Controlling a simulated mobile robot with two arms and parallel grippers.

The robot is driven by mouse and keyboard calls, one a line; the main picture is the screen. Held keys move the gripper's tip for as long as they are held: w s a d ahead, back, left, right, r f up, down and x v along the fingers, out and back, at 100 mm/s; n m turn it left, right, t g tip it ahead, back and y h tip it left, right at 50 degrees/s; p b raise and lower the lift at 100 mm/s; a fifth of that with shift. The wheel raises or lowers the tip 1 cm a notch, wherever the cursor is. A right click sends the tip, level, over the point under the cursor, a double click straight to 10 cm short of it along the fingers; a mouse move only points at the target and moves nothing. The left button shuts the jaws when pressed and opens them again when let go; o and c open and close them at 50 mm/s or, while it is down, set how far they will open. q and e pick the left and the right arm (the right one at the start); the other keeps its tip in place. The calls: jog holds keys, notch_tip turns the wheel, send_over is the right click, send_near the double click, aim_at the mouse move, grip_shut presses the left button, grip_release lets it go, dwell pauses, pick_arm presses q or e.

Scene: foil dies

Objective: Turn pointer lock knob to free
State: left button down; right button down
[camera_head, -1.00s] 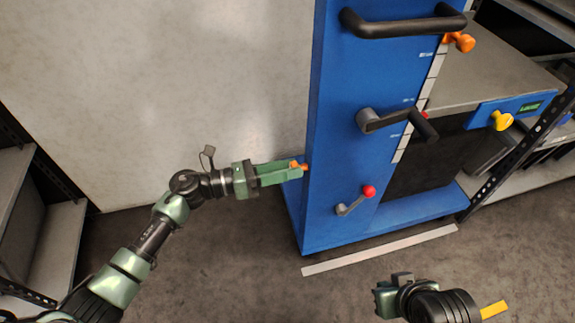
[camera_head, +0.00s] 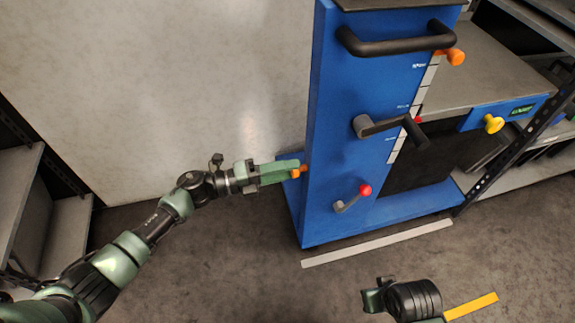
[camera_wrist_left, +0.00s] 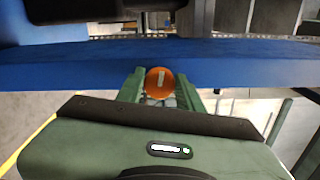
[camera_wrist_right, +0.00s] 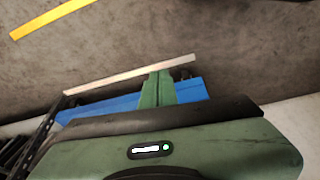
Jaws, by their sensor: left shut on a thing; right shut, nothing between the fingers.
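An orange knob (camera_head: 296,174) sits on the left side of the blue machine column (camera_head: 334,150). My left gripper (camera_head: 290,173) reaches it from the left and is shut on it. In the left wrist view the knob (camera_wrist_left: 159,82) shows as a round orange face with a pale upright line, between the two green fingers. The fingers hide part of its sides. My right gripper (camera_head: 370,298) is low at the front, away from the column. In the right wrist view its fingers (camera_wrist_right: 157,88) are together with nothing between them.
The column carries a black handle (camera_head: 395,42), a dark crank (camera_head: 385,127), a small lever with a red ball (camera_head: 365,190) and another orange knob (camera_head: 455,56). A yellow knob (camera_head: 493,124) is at the right. Floor in front is clear; shelving stands at both sides.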

pick_arm(q)
jog(key=shift+f+n+p, duration=0.1)
jog(key=shift+n+p, duration=0.25)
jog(key=shift+n, duration=0.85)
pick_arm(e)
jog(key=shift+s+f, duration=0.1)
jog(key=shift+f, duration=1.8)
pick_arm(q)
jog(key=c, duration=1)
grip_release()
jog(key=shift+o, duration=0.2)
jog(key=v, duration=0.8)
pick_arm(e)
jog(key=shift+f, duration=0.1)
